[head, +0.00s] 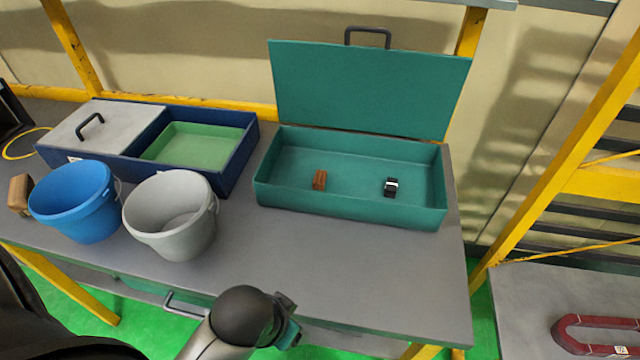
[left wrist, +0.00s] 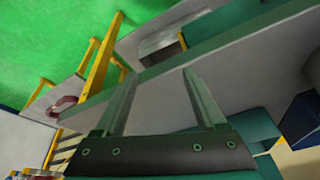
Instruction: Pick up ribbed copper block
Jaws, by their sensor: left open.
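The ribbed copper block (head: 319,180) is small and orange-brown. It rests on the floor of the open teal box (head: 350,213), left of its middle. My left arm comes in at the bottom of the head view, and its end is in front of the table's front edge, well short of the box. In the left wrist view my left gripper (left wrist: 160,78) has its two fingers spread with nothing between them. The copper block cannot be made out in that view. My right gripper is not in view.
A small black and white block (head: 391,188) lies right of the copper block. The box's lid (head: 370,90) stands raised behind. A blue bucket (head: 72,200), a grey bucket (head: 170,215) and a navy tray (head: 230,178) stand left. The grey tabletop (head: 350,265) before the box is clear.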

